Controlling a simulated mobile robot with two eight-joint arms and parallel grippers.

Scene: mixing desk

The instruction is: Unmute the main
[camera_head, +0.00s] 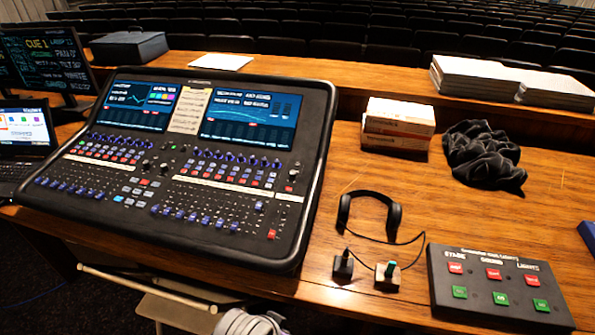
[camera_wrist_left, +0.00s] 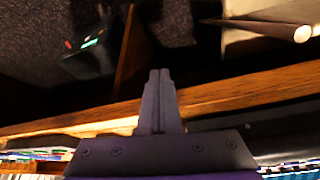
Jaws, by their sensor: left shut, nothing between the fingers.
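The mixing desk console (camera_head: 318,130) stands tilted on the wooden table at the left, with two lit screens, rows of knobs and faders. A red button (camera_head: 271,234) sits at its lower right corner. Another red button (camera_head: 292,188) is higher on the right side. Their labels are too small to read, so I cannot tell which belongs to the main. My left gripper (camera_wrist_left: 160,74) shows in the left wrist view, fingers together and empty, near the table's wooden edge. It is not clearly seen in the head view. My right gripper is not in view.
Headphones (camera_head: 395,217), two small switch boxes (camera_head: 343,266) and a panel of red and green buttons (camera_head: 440,285) lie right of the console. White boxes (camera_head: 398,118) and a black cloth (camera_head: 480,150) are behind. A chair (camera_head: 175,312) stands below the front edge.

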